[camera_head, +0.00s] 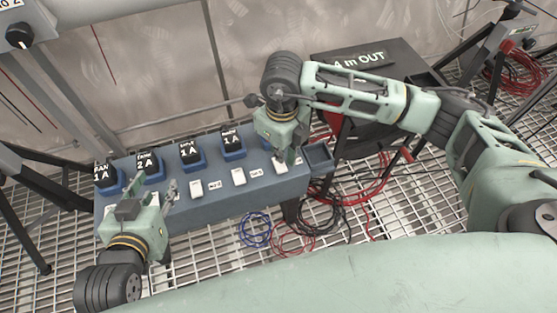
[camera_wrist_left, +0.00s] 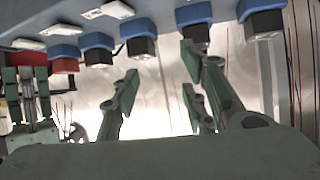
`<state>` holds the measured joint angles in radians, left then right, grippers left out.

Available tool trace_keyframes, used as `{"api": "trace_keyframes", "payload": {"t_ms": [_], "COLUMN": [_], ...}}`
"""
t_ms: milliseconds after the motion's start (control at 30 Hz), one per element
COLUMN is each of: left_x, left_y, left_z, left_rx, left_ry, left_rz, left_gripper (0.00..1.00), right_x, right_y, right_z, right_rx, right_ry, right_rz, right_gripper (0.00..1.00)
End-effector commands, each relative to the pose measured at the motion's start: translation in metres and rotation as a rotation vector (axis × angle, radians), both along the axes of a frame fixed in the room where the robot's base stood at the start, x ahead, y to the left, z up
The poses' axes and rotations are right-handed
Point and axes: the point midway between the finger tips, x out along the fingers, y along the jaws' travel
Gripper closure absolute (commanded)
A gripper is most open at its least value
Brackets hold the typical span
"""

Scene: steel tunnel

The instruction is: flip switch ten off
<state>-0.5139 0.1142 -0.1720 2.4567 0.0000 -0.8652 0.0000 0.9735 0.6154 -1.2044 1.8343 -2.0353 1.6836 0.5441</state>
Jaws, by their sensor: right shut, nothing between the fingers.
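A blue-grey switch panel (camera_head: 240,198) spans the middle of the head view. White switches sit along its front, including one on the left (camera_head: 196,188), one in the middle (camera_head: 238,177) and one on the right (camera_head: 281,166). Their small labels are too blurred to read, so I cannot tell which is switch ten. My right gripper (camera_head: 287,157) is shut and empty, pointing down at the right white switch; I cannot tell if they touch. My left gripper (camera_head: 168,194) is open and empty at the panel's left part; its spread fingers show in the left wrist view (camera_wrist_left: 165,95).
Blue-based black blocks (camera_head: 191,156) line the panel's back edge. A dark table (camera_head: 395,58) marked "4 m OUT" stands behind on the right. Red cables (camera_head: 375,185) and blue cables (camera_head: 256,229) lie on the grating floor. A small blue tray (camera_head: 319,156) adjoins the panel's right end.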

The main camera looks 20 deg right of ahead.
Motion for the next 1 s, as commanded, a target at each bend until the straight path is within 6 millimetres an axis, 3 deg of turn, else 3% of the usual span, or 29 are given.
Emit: {"api": "trace_keyframes", "payload": {"t_ms": [1000], "left_x": [-0.058], "left_y": [0.023], "left_z": [-0.051], "left_rx": [0.079], "left_ry": [0.352], "left_rz": [0.026], "left_gripper": [0.6], "right_x": [0.0], "right_y": [0.0], "right_z": [0.023], "right_rx": [0.0], "right_ry": [0.0], "right_rz": [0.0], "right_gripper": [1.0]}}
